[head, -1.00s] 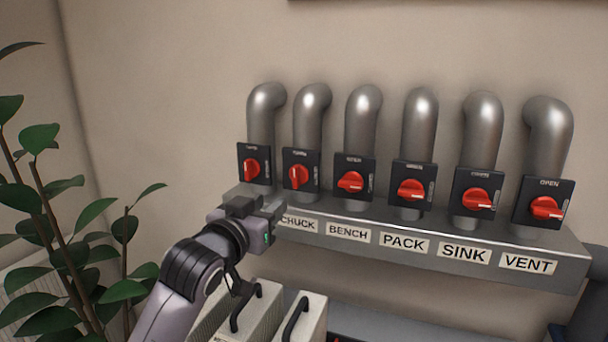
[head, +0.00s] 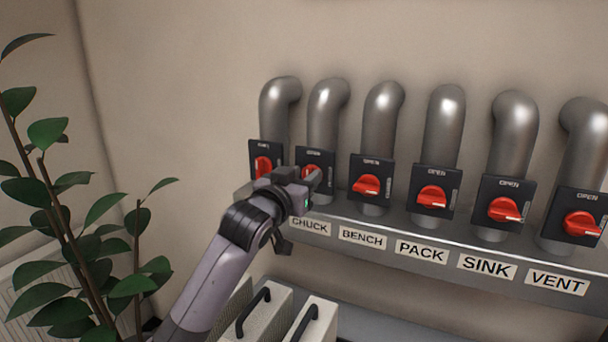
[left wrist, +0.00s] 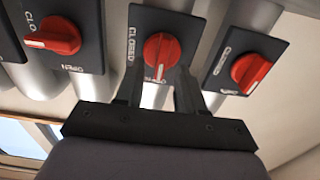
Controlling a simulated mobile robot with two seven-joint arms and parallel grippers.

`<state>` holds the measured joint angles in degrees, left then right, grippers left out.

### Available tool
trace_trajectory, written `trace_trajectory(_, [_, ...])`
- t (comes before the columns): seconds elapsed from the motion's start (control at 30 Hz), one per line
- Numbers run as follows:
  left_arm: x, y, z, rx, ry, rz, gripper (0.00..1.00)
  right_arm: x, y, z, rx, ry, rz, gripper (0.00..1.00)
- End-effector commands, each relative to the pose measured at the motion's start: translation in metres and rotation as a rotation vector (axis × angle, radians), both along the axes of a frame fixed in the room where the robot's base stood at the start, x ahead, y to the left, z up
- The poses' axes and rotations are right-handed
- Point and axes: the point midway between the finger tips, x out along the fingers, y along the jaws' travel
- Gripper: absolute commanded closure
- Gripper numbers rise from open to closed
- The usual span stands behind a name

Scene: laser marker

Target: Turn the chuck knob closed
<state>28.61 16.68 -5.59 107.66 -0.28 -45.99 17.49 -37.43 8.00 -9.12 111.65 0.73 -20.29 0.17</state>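The chuck knob (head: 312,160) is red, on a dark square plate, second from the left above the CHUCK label (head: 310,227). My left gripper (head: 306,177) is in front of it and hides its lower part in the head view. In the left wrist view, which looks upside down, the chuck knob (left wrist: 161,52) stands with its handle along the picture's vertical and its white mark toward the bottom; CLOSED reads on the plate's left side. The open fingers (left wrist: 157,92) lie either side of the knob's lower end. Contact cannot be told. My right gripper is out of view.
The bench knob (head: 367,186) is close on the right and another red knob (head: 263,166) close on the left. More knobs and grey pipes (head: 445,110) run along the wall. A plant (head: 60,220) stands at left; pale boxes with black handles (head: 262,312) are below.

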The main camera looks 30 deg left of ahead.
Motion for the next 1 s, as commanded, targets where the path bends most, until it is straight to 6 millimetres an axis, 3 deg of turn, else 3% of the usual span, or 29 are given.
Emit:
trace_trajectory(0.37, [0.0054,-0.0001,0.0000,0.000,0.000,-0.001,0.62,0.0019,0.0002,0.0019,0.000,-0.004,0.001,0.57])
trace_trajectory(0.4, [0.0053,-0.0001,0.0000,0.000,0.000,-0.001,0.68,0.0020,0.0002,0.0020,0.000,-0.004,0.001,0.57])
trace_trajectory(0.5, [0.0052,-0.0001,0.0000,0.000,0.000,0.000,1.00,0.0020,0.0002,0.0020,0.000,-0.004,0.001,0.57])
trace_trajectory(1.0, [0.0054,-0.0011,-0.0002,0.079,0.006,-0.001,1.00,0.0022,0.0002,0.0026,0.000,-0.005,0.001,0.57])
